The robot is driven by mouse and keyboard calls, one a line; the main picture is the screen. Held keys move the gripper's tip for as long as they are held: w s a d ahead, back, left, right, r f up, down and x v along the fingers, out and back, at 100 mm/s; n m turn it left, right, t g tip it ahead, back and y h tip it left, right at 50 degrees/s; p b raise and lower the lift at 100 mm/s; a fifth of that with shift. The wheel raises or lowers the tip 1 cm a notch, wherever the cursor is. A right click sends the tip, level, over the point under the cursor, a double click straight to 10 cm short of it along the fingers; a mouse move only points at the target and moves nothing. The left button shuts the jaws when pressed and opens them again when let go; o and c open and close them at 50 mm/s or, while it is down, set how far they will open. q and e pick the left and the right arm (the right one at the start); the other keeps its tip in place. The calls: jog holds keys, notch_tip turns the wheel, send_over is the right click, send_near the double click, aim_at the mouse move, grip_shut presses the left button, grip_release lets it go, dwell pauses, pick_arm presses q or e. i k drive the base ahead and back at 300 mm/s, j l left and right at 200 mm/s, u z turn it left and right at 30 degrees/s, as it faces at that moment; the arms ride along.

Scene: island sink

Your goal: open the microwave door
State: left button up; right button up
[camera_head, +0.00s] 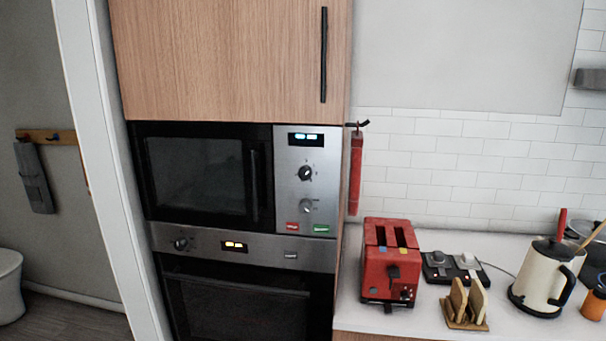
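The microwave (203,178) is built into the tall wooden cabinet left of the counter. Its dark glass door looks shut and lies flush with the front. A dark vertical handle (254,186) runs along the door's right edge. To the right of the handle is a silver control panel (307,220) with a lit display, two knobs, a red button and a green button. Neither of my grippers shows in the head view.
An oven (240,308) sits directly below the microwave. A wooden cupboard door (215,60) with a black handle is above. A red toaster (390,262), toast rack (465,305) and cream kettle (546,279) stand on the right counter. A white door frame (105,170) borders the left.

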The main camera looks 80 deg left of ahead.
aim_at(256, 154)
jog(key=u, duration=3.6)
